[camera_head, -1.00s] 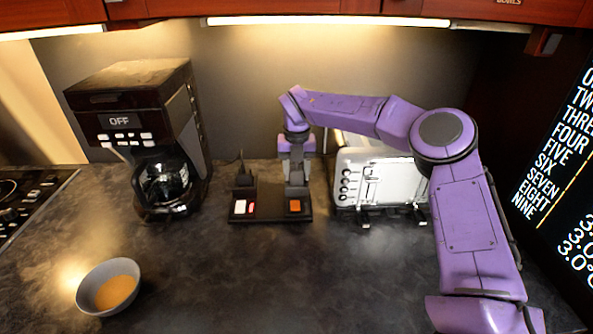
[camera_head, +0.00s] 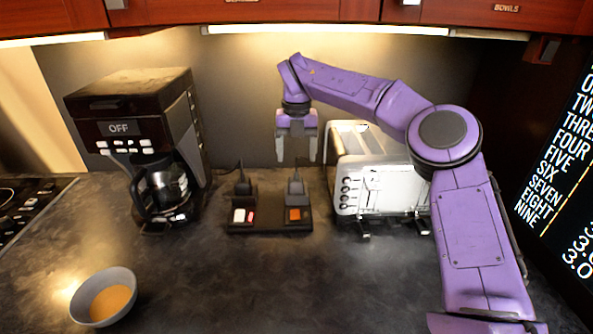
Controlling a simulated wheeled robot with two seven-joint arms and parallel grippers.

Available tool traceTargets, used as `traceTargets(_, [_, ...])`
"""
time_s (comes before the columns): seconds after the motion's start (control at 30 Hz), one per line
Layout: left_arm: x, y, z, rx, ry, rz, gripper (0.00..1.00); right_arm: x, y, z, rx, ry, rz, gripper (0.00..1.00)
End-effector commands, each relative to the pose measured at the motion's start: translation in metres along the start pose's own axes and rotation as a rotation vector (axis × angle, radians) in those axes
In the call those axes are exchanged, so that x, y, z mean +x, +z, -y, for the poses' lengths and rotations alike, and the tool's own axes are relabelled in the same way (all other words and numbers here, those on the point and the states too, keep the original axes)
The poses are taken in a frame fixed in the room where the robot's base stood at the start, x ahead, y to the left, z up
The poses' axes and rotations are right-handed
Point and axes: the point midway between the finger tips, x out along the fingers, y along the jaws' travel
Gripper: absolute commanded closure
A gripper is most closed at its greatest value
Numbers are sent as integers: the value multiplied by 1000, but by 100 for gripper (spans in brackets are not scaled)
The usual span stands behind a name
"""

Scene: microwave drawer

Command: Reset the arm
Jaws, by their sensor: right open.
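My right arm comes in from the right and bends over the counter. Its right gripper (camera_head: 296,151) points down, open and empty, above a black plug plugged into the right side of the power strip. The black power strip (camera_head: 270,222) lies on the counter, with a white and red switch at left and an orange switch at right. A left plug (camera_head: 243,184) and a right plug (camera_head: 295,187) both stand upright in it. The gripper is apart from the right plug. My left gripper is not in view.
A silver toaster (camera_head: 388,187) stands close to the right of the strip, behind my arm. A coffee maker (camera_head: 125,95) showing OFF stands at left. A grey bowl (camera_head: 81,300) with orange contents sits front left. The middle front counter (camera_head: 270,285) is clear. Wooden cabinets (camera_head: 235,12) hang above.

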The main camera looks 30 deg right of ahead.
Motion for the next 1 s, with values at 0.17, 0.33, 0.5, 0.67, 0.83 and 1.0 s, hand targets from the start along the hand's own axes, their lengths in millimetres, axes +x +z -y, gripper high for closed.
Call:
traceTargets(0.17, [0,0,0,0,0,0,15,-12,0,0,0,-1,-1,24])
traceTargets(0.33, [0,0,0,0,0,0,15,-12,0,0,0,0,-1,24])
traceTargets(0.5, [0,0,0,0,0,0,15,-12,0,0,0,0,-1,24])
traceTargets(0.67, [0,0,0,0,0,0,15,5,0,1,-1,-1,-4,24])
traceTargets(0.83, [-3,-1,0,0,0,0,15,42,-1,1,-1,-1,-5,24])
traceTargets(1.0, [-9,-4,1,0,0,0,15,77,-1,0,-1,-1,-4,24])
